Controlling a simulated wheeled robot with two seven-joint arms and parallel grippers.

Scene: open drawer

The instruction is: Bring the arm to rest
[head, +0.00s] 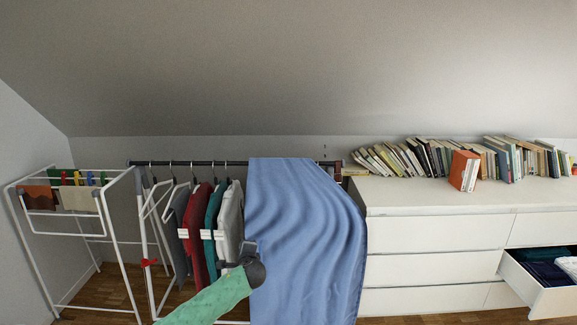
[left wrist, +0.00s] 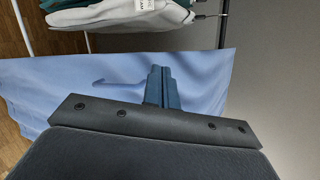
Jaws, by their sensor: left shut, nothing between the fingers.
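My left arm comes in at the bottom of the head view in a green sleeve. My left gripper (head: 248,248) is in front of the clothes rack, at the left edge of a blue cloth (head: 305,225). In the left wrist view the gripper's fingers (left wrist: 163,88) are together with nothing between them, seen against the blue cloth (left wrist: 60,90). I cannot tell whether the gripper touches the cloth. My right gripper is in neither view.
Several garments (head: 196,228) hang from the dark rail beside the cloth. A white drying rack (head: 120,240) stands at the left. A white dresser (head: 435,232) stands at the right, with books on top. Its drawer (head: 550,297) at far right is open, with folded cloths inside.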

